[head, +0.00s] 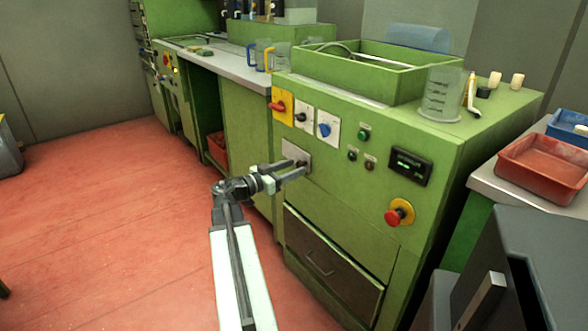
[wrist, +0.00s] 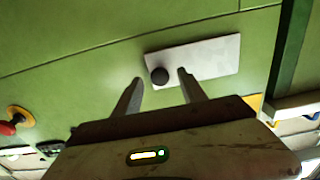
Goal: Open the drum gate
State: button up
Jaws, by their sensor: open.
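A pale metal plate (head: 292,151) is fixed on the front of the green machine, below its row of switches. In the wrist view the plate (wrist: 215,56) carries a dark round knob (wrist: 159,76) near one end. No label shows, so I cannot tell for certain that this knob works the drum gate. My gripper (head: 306,167) is open in front of the plate. In the wrist view the knob appears between the fingertips of my gripper (wrist: 160,76). I cannot tell whether either finger touches it. In the head view my fingers hide the knob.
Above the plate are a red switch (head: 277,106) on yellow and a blue knob (head: 324,130). A red emergency button (head: 397,214) is at the right. A drawer (head: 330,265) with a handle is below. The red floor (head: 100,230) at left is clear.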

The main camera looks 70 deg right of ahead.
jog(key=shift+s+d, duration=0.2)
jog(key=shift+d, duration=0.15)
grip_shut()
dwell(1.2)
